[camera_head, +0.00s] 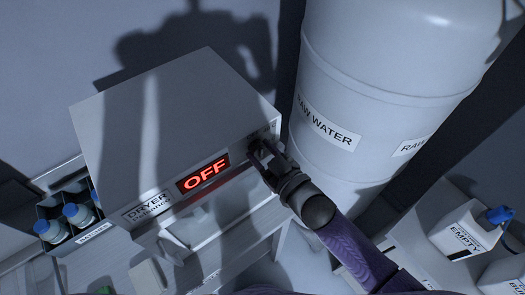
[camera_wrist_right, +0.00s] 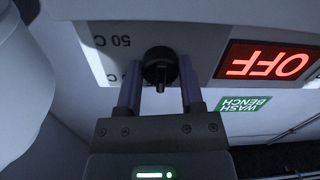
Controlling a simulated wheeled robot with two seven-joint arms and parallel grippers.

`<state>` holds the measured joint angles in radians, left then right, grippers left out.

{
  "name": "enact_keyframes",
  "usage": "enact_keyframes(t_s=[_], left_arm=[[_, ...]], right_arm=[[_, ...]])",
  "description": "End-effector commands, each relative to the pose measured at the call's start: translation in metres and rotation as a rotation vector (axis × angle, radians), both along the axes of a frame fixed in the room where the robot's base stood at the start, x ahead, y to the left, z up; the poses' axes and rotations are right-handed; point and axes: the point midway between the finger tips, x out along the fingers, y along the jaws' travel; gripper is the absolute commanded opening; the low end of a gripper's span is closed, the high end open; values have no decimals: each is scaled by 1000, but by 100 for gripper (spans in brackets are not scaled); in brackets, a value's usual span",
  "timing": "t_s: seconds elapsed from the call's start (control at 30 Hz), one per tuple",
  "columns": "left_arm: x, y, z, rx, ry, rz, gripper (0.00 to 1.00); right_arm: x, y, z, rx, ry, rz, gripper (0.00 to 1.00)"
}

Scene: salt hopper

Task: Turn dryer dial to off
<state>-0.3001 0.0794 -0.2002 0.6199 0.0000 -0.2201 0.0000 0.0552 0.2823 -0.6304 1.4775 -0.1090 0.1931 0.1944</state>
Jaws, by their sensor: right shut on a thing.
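The dryer (camera_head: 175,120) is a grey box labelled DRYER, and its red display (camera_head: 203,173) reads OFF. The display also shows upside down in the right wrist view (camera_wrist_right: 266,63). The black dial (camera_wrist_right: 160,68) is on the dryer's front, beside the display and near a 50 C mark. My right gripper (camera_head: 262,156) is at the dial, with its two fingers (camera_wrist_right: 160,92) on either side of it, shut on it. In the head view the gripper mostly hides the dial. My left gripper is not in view.
A rack (camera_head: 62,218) with blue-capped bottles is at the left. A white jug labelled EMPTY (camera_head: 462,232) is at the lower right.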

Motion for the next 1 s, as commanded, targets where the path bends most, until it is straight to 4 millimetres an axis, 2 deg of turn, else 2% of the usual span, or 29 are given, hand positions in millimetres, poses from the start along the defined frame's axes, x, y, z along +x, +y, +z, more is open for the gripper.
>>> enact_keyframes(t_s=[0.1, 0.13, 0.3, 0.57, 0.67, 1.0], left_arm=[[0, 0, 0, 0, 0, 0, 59], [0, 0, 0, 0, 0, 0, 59], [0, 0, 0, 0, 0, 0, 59], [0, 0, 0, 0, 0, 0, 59], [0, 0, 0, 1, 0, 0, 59], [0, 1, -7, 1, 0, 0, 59]], right_arm=[[0, 0, 0, -2, -1, 0, 0], [0, 0, 0, -2, -1, 0, 51], [0, 0, 0, -1, -1, 0, 84], [0, 0, 0, 0, 0, 0, 84], [-7, -5, 0, 0, 0, 0, 84], [-68, -51, 1, -2, 2, 0, 84]])
